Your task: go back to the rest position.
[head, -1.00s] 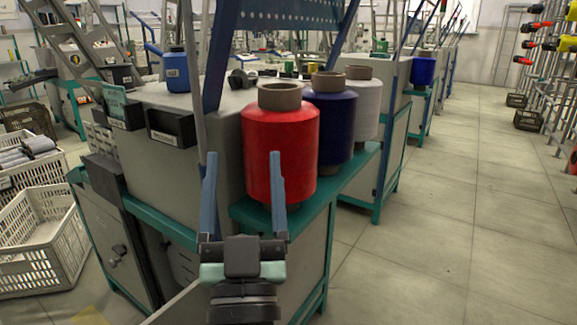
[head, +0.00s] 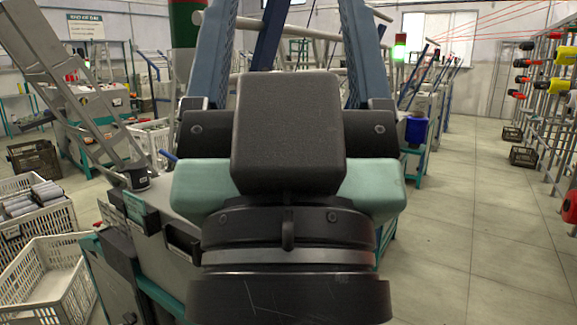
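My gripper (head: 290,35) is large and close to the camera in the middle of the head view, pointing up. Its two blue fingers stand well apart on either side of the black block, with background showing between them and nothing held. The fingertips run to or past the top edge. The dark wrist fills the lower middle. It hides most of the winding machine (head: 165,262), including the place where the yarn bobbins stood.
White crates (head: 45,285) stand at the lower left, one holding grey rolls. A ladder-like frame (head: 70,85) rises at the left. The floor aisle (head: 465,230) on the right is clear, beside a rack of coloured bobbins (head: 555,85).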

